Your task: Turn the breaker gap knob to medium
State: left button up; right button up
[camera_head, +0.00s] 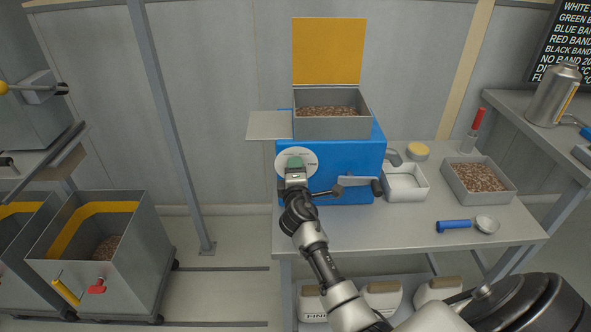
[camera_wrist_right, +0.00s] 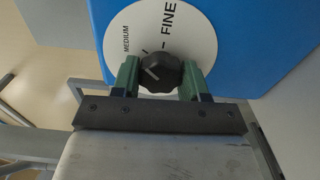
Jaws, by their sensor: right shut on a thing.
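The blue breaker machine (camera_head: 352,163) stands on the grey bench. On its front is a white dial plate (camera_head: 284,158), which also shows in the right wrist view (camera_wrist_right: 206,39), where the words MEDIUM and FINE can be read. The black gap knob (camera_wrist_right: 158,72) sits at the dial's lower part, with tick marks beside it. My right gripper (camera_wrist_right: 158,79) is shut on the knob, one green finger on each side. In the head view the right gripper (camera_head: 295,164) covers the knob. The knob's exact setting is hard to read. My left gripper is not in view.
A hopper of grain (camera_head: 332,122) sits on top of the machine, with a crank handle (camera_head: 352,182) at its front. A white tray (camera_head: 405,185), a grain box (camera_head: 478,184) and a blue-handled scoop (camera_head: 455,226) are to the right. Wheeled bins (camera_head: 104,255) stand at left.

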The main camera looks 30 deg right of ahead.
jog(key=shift+d+n, duration=0.1)
jog(key=shift+n, duration=1)
jog(key=shift+p, duration=0.3)
jog(key=shift+r, duration=0.1)
jog(key=o, duration=0.9)
jog(key=v, duration=1)
jog(key=shift+s+b, duration=0.3)
jog(key=shift+s, duration=0.05)
